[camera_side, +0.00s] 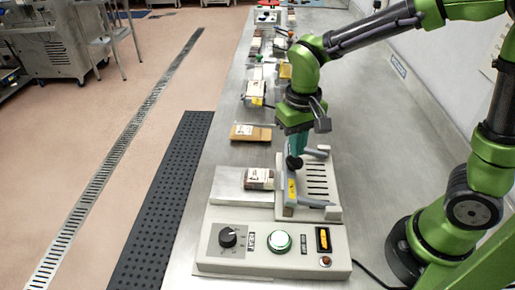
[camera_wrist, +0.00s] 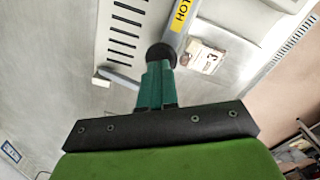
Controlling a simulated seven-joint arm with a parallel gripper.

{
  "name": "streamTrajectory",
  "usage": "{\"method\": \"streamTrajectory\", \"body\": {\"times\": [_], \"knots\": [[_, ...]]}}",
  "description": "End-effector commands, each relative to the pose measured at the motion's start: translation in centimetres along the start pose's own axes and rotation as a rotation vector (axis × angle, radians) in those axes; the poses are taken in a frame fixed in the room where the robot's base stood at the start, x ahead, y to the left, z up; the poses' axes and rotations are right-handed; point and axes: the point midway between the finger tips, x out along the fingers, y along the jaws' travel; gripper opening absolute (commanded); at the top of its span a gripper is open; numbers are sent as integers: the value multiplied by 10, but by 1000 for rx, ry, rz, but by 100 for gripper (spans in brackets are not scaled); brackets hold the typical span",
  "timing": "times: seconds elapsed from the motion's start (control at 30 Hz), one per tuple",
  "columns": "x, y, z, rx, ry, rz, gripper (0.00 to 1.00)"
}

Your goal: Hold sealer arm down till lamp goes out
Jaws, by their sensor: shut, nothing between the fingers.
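The sealer (camera_side: 215,222) stands on the bench. Its grey arm (camera_side: 291,205) carries a yellow HOT label and a black ball knob (camera_side: 294,163); the knob also shows in the wrist view (camera_wrist: 160,54). The arm lies low over the slotted plate, but I cannot tell whether it is fully down. My gripper (camera_side: 297,153) is shut and empty, its teal fingertips pointing down at the knob. They appear to touch its top. On the front panel, a round lamp (camera_side: 279,242) has a bright whitish centre and green rim, and looks lit.
A labelled packet (camera_side: 258,178) lies on the sealer's left plate. More packets, including a tan one (camera_side: 250,133), lie farther along the bench. A dial (camera_side: 228,236) and switch (camera_side: 323,239) flank the lamp. A wall borders the bench's right side.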

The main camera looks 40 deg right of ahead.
Motion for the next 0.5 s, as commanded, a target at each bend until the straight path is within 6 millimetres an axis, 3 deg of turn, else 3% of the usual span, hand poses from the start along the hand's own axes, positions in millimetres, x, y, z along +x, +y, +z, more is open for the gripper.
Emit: {"method": "streamTrajectory", "body": {"times": [0.5], "knots": [[14, 0, 0, 1, -1, 0, 0]]}}
